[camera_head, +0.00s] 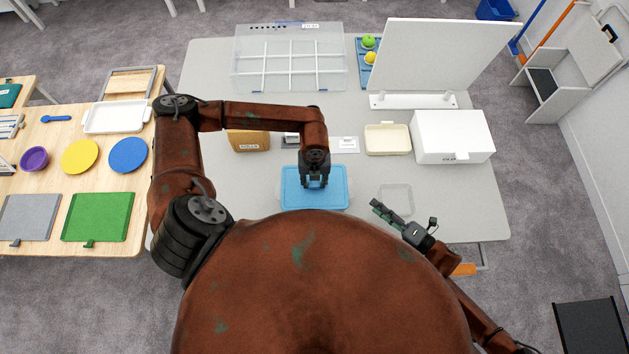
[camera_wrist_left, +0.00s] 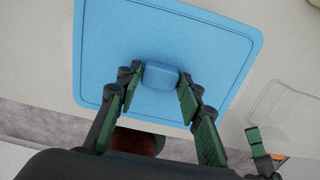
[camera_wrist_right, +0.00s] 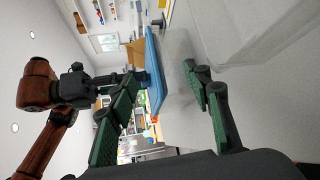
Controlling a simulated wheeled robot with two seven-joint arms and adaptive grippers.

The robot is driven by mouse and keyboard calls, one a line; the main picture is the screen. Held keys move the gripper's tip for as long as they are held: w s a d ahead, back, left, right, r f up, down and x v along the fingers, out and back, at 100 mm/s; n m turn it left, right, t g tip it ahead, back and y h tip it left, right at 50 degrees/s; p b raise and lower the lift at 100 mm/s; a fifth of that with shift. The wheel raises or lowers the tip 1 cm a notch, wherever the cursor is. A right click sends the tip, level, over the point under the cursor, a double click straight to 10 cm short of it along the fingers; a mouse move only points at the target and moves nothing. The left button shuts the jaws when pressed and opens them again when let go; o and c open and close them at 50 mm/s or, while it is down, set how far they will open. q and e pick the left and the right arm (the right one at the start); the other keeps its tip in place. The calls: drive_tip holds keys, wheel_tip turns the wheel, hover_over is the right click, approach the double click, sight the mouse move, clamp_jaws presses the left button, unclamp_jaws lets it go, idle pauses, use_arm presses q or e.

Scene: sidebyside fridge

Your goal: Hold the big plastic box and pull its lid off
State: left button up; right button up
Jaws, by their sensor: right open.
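The big plastic box shows from above as its blue lid (camera_head: 315,201) on the grey table. In the right wrist view the blue lid (camera_wrist_right: 153,70) tops a translucent box body (camera_wrist_right: 181,70). My left gripper (camera_head: 315,184) is over the lid. In the left wrist view its fingers (camera_wrist_left: 161,85) are shut on the blue knob (camera_wrist_left: 161,75) at the lid's middle, which looks seated flat. My right gripper (camera_head: 378,208) is open, low at the table's front, right of the box. In its own view the box lies ahead between its fingers (camera_wrist_right: 165,95), apart from them.
A small clear container (camera_head: 396,190) lies right of the box, near my right gripper. Behind stand a brown box (camera_head: 249,141), a cream tray (camera_head: 387,140), a white box (camera_head: 452,137) and a large clear divided case (camera_head: 290,62). A wooden table (camera_head: 110,180) is at left.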

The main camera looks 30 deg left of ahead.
use_arm(q)
drive_tip(key=o, duration=0.4)
wheel_tip(320, 180, up, 12)
idle(0.6)
